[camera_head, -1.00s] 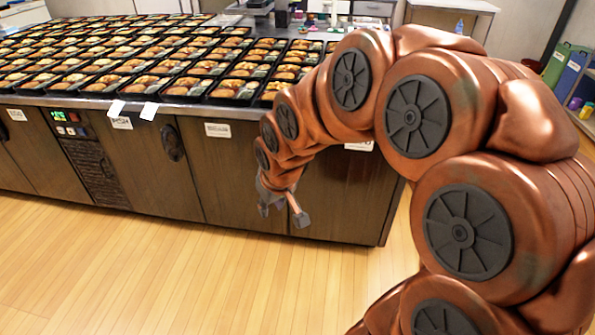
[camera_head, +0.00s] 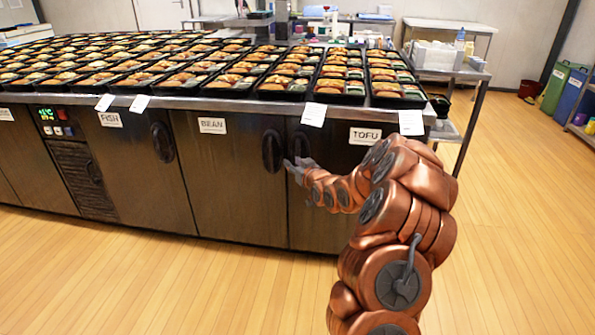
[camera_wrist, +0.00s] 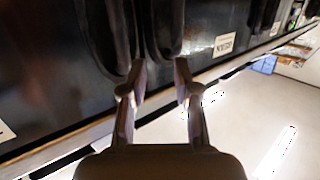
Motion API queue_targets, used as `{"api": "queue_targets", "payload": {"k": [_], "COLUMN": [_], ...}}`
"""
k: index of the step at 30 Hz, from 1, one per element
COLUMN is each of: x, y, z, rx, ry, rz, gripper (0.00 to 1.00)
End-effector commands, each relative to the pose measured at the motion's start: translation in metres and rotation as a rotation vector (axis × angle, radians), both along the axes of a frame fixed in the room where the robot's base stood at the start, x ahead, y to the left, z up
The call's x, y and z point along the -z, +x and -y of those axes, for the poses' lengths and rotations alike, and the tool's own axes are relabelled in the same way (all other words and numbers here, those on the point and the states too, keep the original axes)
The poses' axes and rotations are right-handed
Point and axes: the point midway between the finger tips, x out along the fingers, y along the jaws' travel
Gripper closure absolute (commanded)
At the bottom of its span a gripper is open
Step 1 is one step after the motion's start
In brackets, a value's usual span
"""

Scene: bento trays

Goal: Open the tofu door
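Contact cannot be told.
The bean door (camera_head: 228,185) with its BEAN label (camera_head: 212,126) adjoins on the left. Bento trays (camera_head: 285,84) cover the counter top; paper slips (camera_head: 314,114) hang over its edge. A side table (camera_head: 450,72) stands right. The wooden floor in front is clear.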

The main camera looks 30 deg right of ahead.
Motion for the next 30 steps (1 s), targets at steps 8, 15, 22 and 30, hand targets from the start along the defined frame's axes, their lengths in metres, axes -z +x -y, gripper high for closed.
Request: {"api": "queue_targets", "payload": {"k": [8,15,22,30], "x": [0.035,0.036,0.036,0.037], "y": [-0.005,0.003,0.028,0.055], "z": [0.045,0.049,0.052,0.056], "rx": [0.043,0.044,0.044,0.044], "ry": [-0.018,-0.021,-0.022,-0.021], "rz": [0.141,0.158,0.157,0.156], "gripper": [0.69,0.69,0.69,0.69]}}
